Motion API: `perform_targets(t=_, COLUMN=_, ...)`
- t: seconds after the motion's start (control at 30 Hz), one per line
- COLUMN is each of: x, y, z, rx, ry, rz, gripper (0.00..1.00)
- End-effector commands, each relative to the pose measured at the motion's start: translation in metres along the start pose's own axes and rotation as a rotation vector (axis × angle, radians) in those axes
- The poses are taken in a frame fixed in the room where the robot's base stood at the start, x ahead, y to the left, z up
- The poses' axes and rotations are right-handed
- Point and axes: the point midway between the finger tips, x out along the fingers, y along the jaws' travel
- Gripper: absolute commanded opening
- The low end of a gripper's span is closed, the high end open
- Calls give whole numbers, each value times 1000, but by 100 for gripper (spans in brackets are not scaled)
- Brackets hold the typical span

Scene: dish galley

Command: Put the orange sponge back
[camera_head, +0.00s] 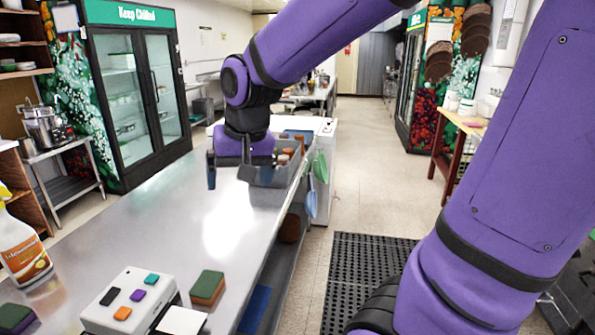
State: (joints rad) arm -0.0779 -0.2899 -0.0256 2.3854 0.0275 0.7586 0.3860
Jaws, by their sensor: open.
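A block-shaped sponge with a green top and orange-brown sides (207,288) sits on the near part of the steel counter, beside a white button box. My gripper (230,172) is open at the far end of the counter, well away from that sponge and pointing down. It is at the left side of a grey bin (268,178). Small brown-orange and reddish pieces (284,158) show in or behind the bin; my gripper and the bin wall partly hide them, and I cannot tell whether one is the orange sponge. I see nothing between the fingers.
The white button box (127,301) has several coloured buttons. A spray bottle (22,243) and a purple-and-green sponge (17,318) stand at the left. The middle of the steel counter (160,222) is clear. A black mat (365,285) lies on the floor at right.

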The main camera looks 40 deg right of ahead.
Motion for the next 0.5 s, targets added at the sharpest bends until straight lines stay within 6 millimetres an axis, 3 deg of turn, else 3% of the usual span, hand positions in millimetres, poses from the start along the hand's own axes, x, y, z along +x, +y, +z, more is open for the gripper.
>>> perform_targets(t=0.2, x=-48, y=25, z=43, rx=-152, ry=83, rz=-13, gripper=93)
perform_targets(t=0.5, x=-81, y=50, z=93, rx=-322, ry=166, rz=1, gripper=93)
